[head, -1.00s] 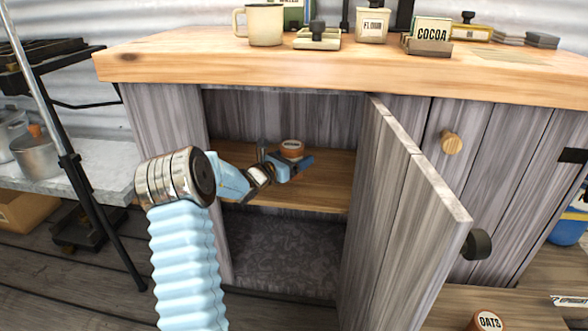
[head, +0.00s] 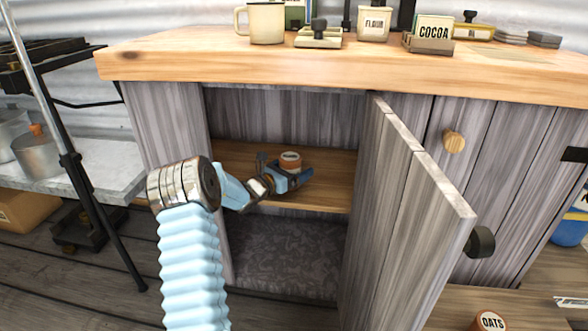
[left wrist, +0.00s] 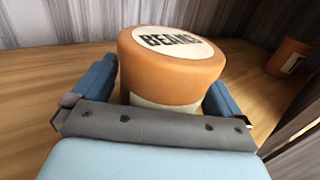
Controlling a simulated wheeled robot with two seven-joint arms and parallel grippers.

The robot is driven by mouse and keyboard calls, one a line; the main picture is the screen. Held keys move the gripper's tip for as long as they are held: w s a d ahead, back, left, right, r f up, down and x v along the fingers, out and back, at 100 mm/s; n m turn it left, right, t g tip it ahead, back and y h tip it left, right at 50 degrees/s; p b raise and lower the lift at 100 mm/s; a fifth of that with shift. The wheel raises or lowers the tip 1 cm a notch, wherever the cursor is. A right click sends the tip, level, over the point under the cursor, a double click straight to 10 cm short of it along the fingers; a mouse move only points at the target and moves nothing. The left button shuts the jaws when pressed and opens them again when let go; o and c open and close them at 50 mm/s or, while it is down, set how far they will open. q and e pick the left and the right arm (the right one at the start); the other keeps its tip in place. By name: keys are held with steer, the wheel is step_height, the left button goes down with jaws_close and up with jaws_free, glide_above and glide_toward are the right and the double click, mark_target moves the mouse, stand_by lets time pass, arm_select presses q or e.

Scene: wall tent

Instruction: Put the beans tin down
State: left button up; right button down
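The beans tin (head: 290,160) is orange with a pale label on its lid. It stands upright inside the open cabinet, at the cabinet's wooden shelf (head: 330,168). In the left wrist view the tin (left wrist: 170,62) fills the space between the fingers, its lid reading BEANS. My left gripper (head: 283,172) reaches in from the left, its fingers on both sides of the tin, shut on it. It also shows in the left wrist view (left wrist: 160,100). The tin's base is hidden behind the gripper, so I cannot tell whether it touches the shelf. My right gripper is out of view.
Another orange tin (left wrist: 290,57) stands on the shelf to the right. The open cabinet door (head: 405,220) juts out right of my left arm. The worktop (head: 340,68) above holds a mug (head: 266,24) and a cocoa box (head: 433,28). An oats tin (head: 490,322) is at lower right.

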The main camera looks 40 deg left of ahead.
arm_select(q)
steer(key=shift+r, duration=0.25)
steer(key=s, duration=0.8)
steer(key=s+a, duration=0.1)
steer(key=s, duration=0.3)
steer(key=shift+f, duration=0.1)
